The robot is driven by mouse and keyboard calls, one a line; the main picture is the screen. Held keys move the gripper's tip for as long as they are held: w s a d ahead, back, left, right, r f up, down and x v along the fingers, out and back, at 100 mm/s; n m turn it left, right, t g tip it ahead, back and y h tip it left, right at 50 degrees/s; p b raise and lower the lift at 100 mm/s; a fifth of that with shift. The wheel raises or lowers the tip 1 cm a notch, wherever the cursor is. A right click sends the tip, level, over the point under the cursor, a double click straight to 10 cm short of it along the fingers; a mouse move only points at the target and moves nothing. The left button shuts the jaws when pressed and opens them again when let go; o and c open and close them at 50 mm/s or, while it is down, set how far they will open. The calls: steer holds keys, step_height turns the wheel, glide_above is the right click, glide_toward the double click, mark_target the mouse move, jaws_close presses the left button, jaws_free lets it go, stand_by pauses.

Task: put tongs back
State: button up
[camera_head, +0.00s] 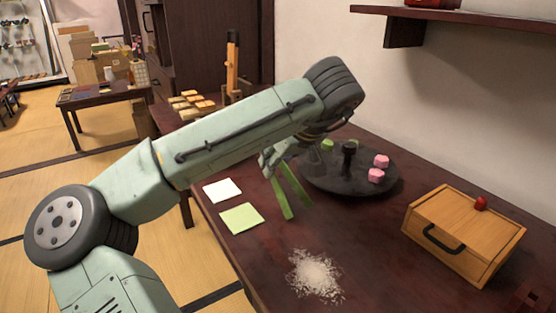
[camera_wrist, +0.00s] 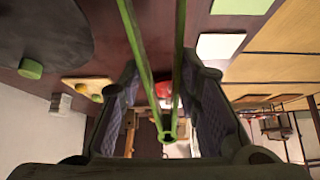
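The green tongs (camera_head: 283,192) are held in the air above the dark red table (camera_head: 372,256), their two legs spread and pointing down towards the front. In the wrist view, the tongs (camera_wrist: 150,72) run between my finger pads, with the hinge end near the bottom and the legs widening to the top. My gripper (camera_head: 270,160) is around the tongs near their hinge end. In the wrist view, my gripper (camera_wrist: 158,75) has a finger on each side of them. The exact contact with the pads is hard to see.
A dark round tray (camera_head: 330,184) with pink and green pieces stands behind the tongs. A wooden box (camera_head: 458,235) with a black handle is at right. A white square (camera_head: 222,190), a green square (camera_head: 241,218) and a white powder patch (camera_head: 315,275) lie in front.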

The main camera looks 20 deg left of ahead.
steer(key=shift+f, duration=0.4)
steer(key=o, duration=0.5)
steer(key=shift+o, duration=0.2)
steer(key=shift+r, duration=0.15)
steer(key=p+v, duration=0.1)
steer(key=v, duration=1.1)
steer(key=shift+r, duration=0.5)
